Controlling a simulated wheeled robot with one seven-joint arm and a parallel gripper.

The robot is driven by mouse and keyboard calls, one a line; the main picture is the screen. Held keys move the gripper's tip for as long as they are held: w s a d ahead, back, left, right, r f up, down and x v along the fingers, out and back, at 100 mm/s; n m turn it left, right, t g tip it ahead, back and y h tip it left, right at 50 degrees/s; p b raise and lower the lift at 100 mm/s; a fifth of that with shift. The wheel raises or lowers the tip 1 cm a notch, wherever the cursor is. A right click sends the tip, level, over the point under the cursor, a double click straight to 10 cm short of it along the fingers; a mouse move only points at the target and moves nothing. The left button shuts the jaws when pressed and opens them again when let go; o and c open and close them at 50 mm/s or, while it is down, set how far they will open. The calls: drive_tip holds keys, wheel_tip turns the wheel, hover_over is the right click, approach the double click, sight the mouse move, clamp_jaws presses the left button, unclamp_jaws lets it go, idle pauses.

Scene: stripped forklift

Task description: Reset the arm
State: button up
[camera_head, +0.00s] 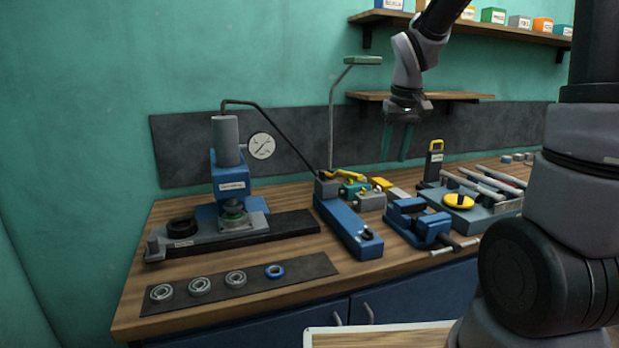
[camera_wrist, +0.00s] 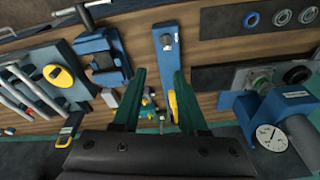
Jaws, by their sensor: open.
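My gripper (camera_head: 396,143) hangs from my arm in the head view, above the back of the workbench and in front of the dark wall panel. Its two green fingers point down and stand apart with nothing between them. In the wrist view my gripper (camera_wrist: 158,95) also shows open and empty, its fingers framing part of the bench below. The blue long block (camera_wrist: 168,52) lies beyond the fingertips, apart from them. The fingers touch nothing that I can see.
The wooden bench (camera_head: 135,302) carries a blue press (camera_head: 232,180), a dark mat (camera_head: 250,284) with several rings, a blue vise (camera_head: 418,222) and a tool tray (camera_head: 490,208). A small shelf (camera_head: 460,96) is close behind my gripper. A lamp (camera_head: 363,60) stands to its left.

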drive_tip(key=s+d+r+m+t, duration=0.1)
drive_tip(key=s+r+m+t, duration=0.1)
drive_tip(key=s+r, duration=0.3)
drive_tip(key=s+d+r+m+t+y, duration=0.1)
drive_tip(key=s+d+r+m+t, duration=0.1)
drive_tip(key=s+r, duration=0.4)
drive_tip(key=s+m, duration=0.1)
drive_tip(key=s, duration=0.4)
drive_tip(key=shift+s+r+t+y, duration=0.3)
drive_tip(key=shift+t, duration=0.1)
